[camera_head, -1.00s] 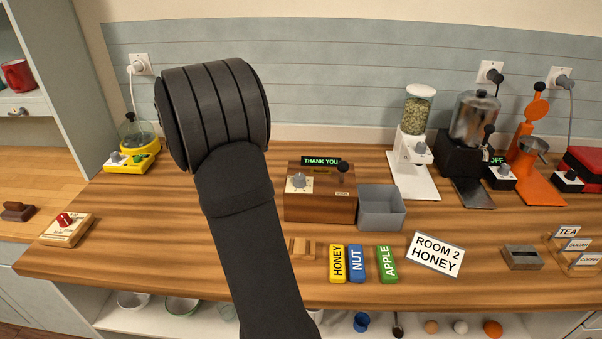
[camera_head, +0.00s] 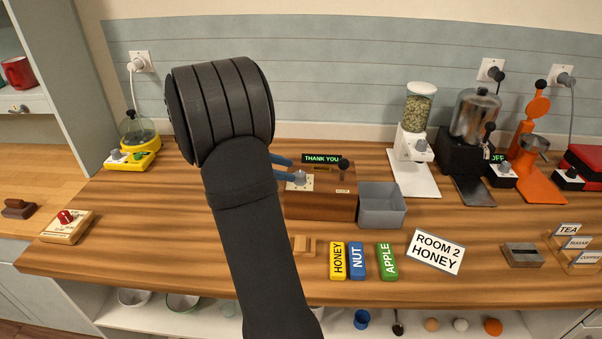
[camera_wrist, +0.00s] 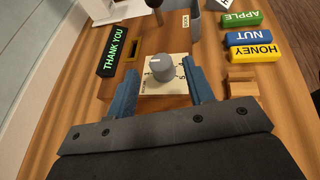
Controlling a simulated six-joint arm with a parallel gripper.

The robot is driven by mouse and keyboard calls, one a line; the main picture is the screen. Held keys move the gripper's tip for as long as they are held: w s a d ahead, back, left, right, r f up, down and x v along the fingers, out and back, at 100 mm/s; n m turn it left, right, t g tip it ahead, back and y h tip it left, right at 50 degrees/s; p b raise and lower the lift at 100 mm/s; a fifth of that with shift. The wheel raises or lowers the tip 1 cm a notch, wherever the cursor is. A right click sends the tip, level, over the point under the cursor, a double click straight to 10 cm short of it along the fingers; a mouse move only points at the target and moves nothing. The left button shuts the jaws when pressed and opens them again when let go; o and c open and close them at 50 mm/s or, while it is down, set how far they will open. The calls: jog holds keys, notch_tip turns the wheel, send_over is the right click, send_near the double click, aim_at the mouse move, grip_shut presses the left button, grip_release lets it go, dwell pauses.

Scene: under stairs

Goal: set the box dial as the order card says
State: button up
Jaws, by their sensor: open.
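The wooden box (camera_head: 322,205) stands on the counter with a lit "THANK YOU" display (camera_head: 321,158), which also shows in the wrist view (camera_wrist: 114,52). My gripper (camera_wrist: 160,85) is open, one blue finger on each side of the dial, without clear contact. In the head view the blue fingers (camera_head: 284,169) reach the box's left side; my arm hides the rest. The order card (camera_head: 436,251) reads "ROOM 2 HONEY" and stands on the counter at right.
Yellow HONEY (camera_head: 338,261), blue NUT (camera_head: 357,261) and green APPLE (camera_head: 386,261) blocks lie in front of the box. A grey bin (camera_head: 382,207) stands right beside the box. A small wooden holder (camera_head: 304,246) lies left of the blocks. A grain dispenser (camera_head: 414,150) stands behind.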

aim_at(300, 172)
jog(key=shift+x, duration=2.6)
jog(key=c, duration=0.9)
